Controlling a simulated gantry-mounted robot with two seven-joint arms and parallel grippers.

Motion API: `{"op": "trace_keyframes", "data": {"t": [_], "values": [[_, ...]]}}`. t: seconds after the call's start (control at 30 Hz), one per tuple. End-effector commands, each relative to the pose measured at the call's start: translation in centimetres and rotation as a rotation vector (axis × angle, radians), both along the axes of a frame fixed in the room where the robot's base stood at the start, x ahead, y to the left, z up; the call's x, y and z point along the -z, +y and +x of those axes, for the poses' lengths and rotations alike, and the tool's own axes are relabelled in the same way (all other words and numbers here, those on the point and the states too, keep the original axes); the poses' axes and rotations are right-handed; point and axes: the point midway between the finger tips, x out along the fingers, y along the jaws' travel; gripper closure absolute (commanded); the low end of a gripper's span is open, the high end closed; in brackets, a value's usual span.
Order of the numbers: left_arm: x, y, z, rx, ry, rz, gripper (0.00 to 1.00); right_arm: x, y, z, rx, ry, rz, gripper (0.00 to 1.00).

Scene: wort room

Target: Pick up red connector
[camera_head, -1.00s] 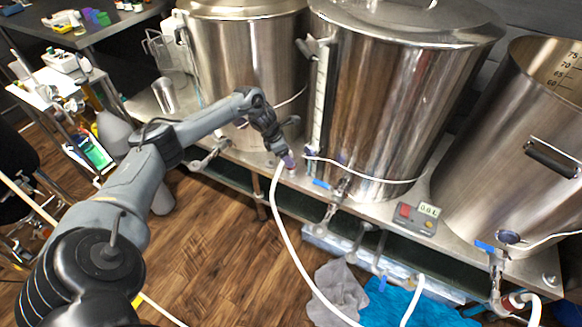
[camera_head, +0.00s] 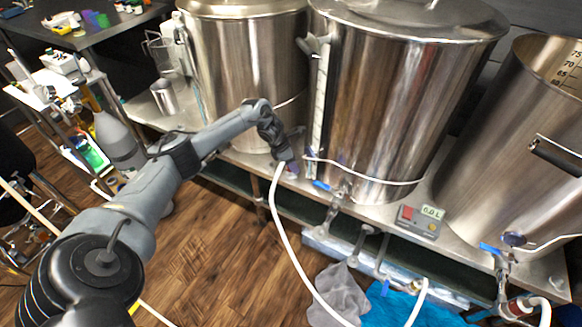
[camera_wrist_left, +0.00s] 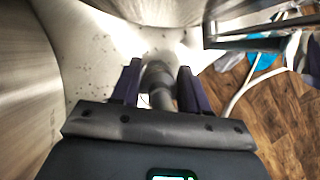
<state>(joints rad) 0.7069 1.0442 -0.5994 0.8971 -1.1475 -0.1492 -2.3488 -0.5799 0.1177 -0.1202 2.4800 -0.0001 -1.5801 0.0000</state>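My left gripper (camera_head: 284,166) is low at the front edge of the steel bench, below and between the left and middle kettles. In the left wrist view its two dark purple fingers (camera_wrist_left: 158,82) stand apart on either side of a grey cylindrical fitting (camera_wrist_left: 157,76), with narrow gaps showing; firm contact is not clear. A white hose (camera_head: 286,240) runs down from beside the gripper. A red connector (camera_head: 517,306) shows on a hose end at the bottom right, far from this gripper. Any red part at the gripper is too small to tell. My right gripper is not in view.
Large steel kettles (camera_head: 390,110) fill the back of the bench (camera_head: 385,208). Valves with blue handles (camera_head: 322,186) stick out in front. A control box (camera_head: 420,221) sits on the bench edge. Grey and blue cloths (camera_head: 398,308) lie below. Wooden floor is open at the lower left.

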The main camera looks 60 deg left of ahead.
Motion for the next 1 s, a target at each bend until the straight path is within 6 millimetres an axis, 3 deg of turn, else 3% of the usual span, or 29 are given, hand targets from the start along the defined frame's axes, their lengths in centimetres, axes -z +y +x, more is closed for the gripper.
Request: {"op": "trace_keyframes", "data": {"t": [0.03, 0.23, 0.67, 1.0], "values": [[0.0, 0.0, 0.0, 0.000, 0.000, 0.000, 0.64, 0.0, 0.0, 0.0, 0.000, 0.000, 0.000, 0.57], [0.0, 0.0, 0.0, 0.000, 0.000, 0.000, 0.92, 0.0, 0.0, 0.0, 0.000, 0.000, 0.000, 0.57], [-0.7, 0.1, -0.3, 0.001, 0.000, 0.000, 0.93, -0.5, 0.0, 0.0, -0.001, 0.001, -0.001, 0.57], [-4.6, 0.2, -0.3, 0.000, -0.003, 0.000, 0.93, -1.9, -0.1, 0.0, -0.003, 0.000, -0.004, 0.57]]}}
